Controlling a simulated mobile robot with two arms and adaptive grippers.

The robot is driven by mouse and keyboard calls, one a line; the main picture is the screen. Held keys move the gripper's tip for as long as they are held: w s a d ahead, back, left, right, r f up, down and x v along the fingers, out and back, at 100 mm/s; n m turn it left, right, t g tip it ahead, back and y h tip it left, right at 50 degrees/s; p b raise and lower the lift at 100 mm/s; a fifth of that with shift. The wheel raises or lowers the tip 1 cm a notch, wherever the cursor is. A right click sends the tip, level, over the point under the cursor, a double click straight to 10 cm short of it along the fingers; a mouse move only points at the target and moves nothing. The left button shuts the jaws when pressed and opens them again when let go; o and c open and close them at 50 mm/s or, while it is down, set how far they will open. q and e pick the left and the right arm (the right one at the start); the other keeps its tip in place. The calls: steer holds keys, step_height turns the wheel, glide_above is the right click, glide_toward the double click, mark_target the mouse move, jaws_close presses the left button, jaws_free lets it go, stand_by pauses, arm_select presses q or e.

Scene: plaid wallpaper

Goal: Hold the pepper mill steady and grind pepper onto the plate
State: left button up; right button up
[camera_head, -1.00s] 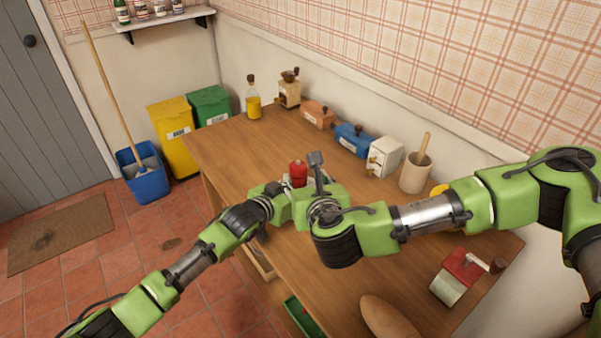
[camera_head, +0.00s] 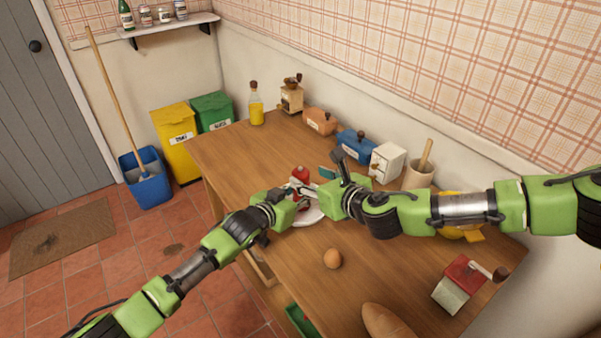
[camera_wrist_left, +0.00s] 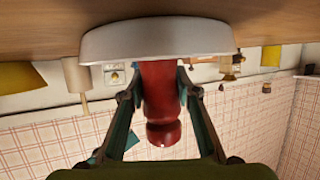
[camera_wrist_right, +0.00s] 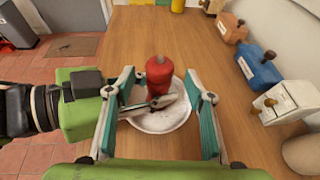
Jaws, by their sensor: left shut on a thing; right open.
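The red pepper mill (camera_head: 300,174) stands upright over the white plate (camera_head: 313,216). In the left wrist view the mill (camera_wrist_left: 161,100) sits between my left fingers, with the plate (camera_wrist_left: 160,42) close beyond its base. My left gripper (camera_head: 297,192) is shut on the mill's body from the left side. My right gripper (camera_wrist_right: 160,105) is open, and its two fingers are spread wide on either side of the mill (camera_wrist_right: 159,72) in the right wrist view. Whether its fingers touch the mill I cannot tell. In the head view, the right gripper's fingers are partly hidden.
An egg (camera_head: 332,259) and a bread loaf (camera_head: 386,322) lie on the table's near side. A red-and-white hand-cranked box (camera_head: 459,284) stands at right. Orange (camera_head: 320,121) and blue (camera_head: 356,144) boxes, a white box (camera_head: 386,161) and a beige crock (camera_head: 418,175) line the wall.

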mark_target(303, 174)
steer(key=shift+x, duration=3)
steer(key=shift+c, duration=0.5)
steer(key=c, duration=1.1)
